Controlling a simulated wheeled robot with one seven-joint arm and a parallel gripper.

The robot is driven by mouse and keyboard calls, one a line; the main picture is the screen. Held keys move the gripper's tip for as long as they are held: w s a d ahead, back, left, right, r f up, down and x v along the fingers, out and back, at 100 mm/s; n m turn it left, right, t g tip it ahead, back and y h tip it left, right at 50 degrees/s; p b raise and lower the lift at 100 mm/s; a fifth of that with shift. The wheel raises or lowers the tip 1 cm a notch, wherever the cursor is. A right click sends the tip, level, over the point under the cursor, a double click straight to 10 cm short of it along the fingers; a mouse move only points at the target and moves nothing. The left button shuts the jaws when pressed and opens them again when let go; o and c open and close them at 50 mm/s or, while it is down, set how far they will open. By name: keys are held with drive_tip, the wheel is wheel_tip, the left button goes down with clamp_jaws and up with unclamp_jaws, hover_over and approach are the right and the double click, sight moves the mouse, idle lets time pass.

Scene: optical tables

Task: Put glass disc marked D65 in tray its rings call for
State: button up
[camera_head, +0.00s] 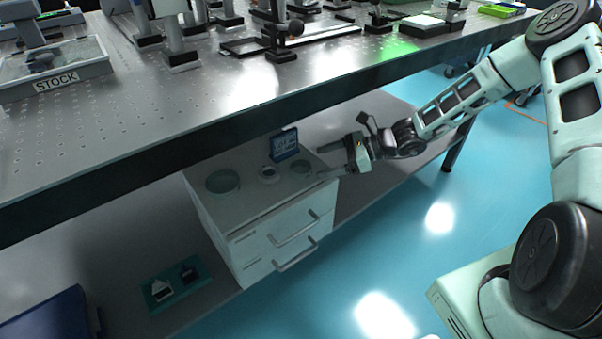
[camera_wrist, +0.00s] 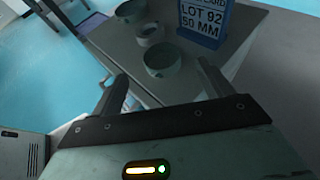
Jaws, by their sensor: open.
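My gripper (camera_head: 330,162) is open and empty above the right end of a white drawer cabinet under the bench. In the wrist view its two fingers (camera_wrist: 160,88) point toward a round grey-green holder (camera_wrist: 163,60), which lies just beyond the fingertips and also shows in the head view (camera_head: 301,168). A smaller pale ring (camera_head: 267,174) and a wider round dish (camera_head: 222,181) stand farther left on the cabinet top. I cannot make out a D65 mark or tell which piece holds the disc. A tray labelled STOCK (camera_head: 85,72) stands on the bench at upper left.
A blue sign (camera_head: 284,143) reading LOT 92, 50 MM stands behind the holders, close to the gripper. The bench edge (camera_head: 180,150) overhangs the cabinet (camera_head: 255,245). A green mat (camera_head: 150,298) with small items lies on the lower shelf.

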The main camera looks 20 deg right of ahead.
sight(303, 166)
drive_tip(key=shift+b+x, duration=1)
drive_tip(key=shift+x, duration=2)
drive_tip(key=shift+r, duration=0.1)
drive_tip(key=c, duration=1.2)
drive_tip(key=shift+w, duration=0.1)
drive_tip(key=shift+c, duration=0.3)
drive_tip(key=shift+r, duration=0.1)
